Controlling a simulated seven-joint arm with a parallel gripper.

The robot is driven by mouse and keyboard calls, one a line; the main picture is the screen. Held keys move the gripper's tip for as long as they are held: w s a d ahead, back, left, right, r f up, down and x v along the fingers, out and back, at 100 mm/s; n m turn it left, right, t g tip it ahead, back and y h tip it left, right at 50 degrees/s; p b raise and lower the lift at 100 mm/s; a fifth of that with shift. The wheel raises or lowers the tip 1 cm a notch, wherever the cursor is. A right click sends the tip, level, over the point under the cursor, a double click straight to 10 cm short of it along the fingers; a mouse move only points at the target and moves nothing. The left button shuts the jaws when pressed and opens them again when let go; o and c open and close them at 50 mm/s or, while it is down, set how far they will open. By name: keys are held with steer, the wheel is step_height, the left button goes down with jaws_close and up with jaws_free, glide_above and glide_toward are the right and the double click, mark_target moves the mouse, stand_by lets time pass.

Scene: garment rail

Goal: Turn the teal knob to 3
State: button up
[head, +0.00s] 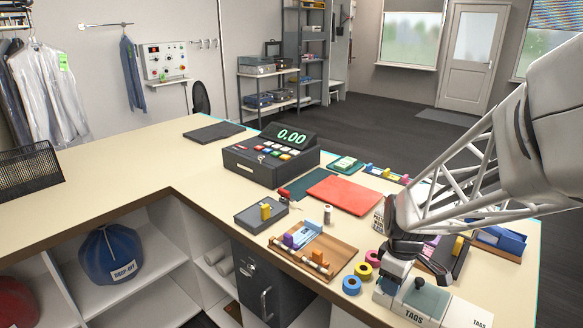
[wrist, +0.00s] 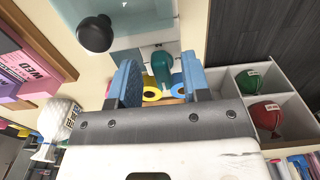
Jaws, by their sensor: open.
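A teal rounded knob (wrist: 162,64) shows in the wrist view on a pale panel. In the head view I cannot make it out; my arm covers that area. My gripper (wrist: 158,62) is open, its two blue fingers apart on either side of the knob in the wrist view. I cannot tell whether either finger touches it. No numbers or pointer mark can be read around it. In the head view my dark gripper body (head: 405,243) is low over the right front of the counter, beside a pale device with a teal-grey top (head: 428,297).
A black round knob (wrist: 95,33) is near the fingers, on the teal-grey top. Yellow (wrist: 152,94) and blue (head: 351,285) tape rolls lie close by. A wooden board (head: 335,260) with small things and a cash register (head: 270,155) stand farther left. The left counter is mostly bare.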

steer(key=shift+f, duration=0.3)
steer(key=shift+c, duration=0.2)
jaws_close()
